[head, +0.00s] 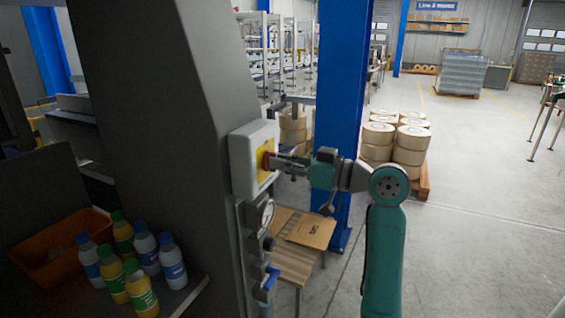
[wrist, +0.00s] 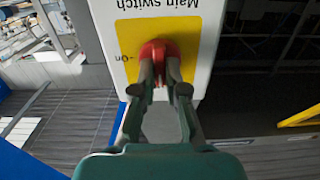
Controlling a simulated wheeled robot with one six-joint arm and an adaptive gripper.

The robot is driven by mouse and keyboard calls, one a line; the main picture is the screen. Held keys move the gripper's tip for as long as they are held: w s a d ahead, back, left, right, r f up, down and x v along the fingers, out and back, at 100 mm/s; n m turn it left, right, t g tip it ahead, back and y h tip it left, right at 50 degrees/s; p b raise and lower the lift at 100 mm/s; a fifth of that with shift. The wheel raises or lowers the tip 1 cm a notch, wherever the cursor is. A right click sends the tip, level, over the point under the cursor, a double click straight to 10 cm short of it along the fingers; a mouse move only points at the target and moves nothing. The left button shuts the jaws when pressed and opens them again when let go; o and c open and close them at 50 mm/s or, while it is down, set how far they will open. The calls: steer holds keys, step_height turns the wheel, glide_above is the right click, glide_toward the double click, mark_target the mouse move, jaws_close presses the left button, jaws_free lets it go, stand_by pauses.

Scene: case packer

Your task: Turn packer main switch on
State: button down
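The main switch box (head: 240,163) is pale grey and mounted on the dark machine column. Its yellow plate (wrist: 130,38) carries a red rotary knob (wrist: 158,49), which also shows edge-on in the head view (head: 266,161). In the wrist view the label "Main switch" appears upside down, and "On" is marked at the left of the plate. My gripper (wrist: 160,76) is at the knob, with one finger on each side of its grip, and looks closed on it. The fingers hide part of the knob, so its exact pointing direction is hard to tell.
A round gauge (head: 262,216) and a blue-handled valve (head: 270,279) sit below the box. Several bottles (head: 143,250) and an orange bin (head: 60,262) stand at lower left. A blue post (head: 342,100) rises behind my arm. Open floor lies to the right.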

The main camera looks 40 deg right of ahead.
stand_by(0.4)
steer(key=shift+d+f+m, duration=0.15)
steer(key=shift+m, duration=4.35)
steer(key=shift+d+f+m, duration=0.1)
steer(key=shift+m, duration=4.4)
steer(key=c, duration=1.2)
jaws_free()
steer(key=v, duration=1.2)
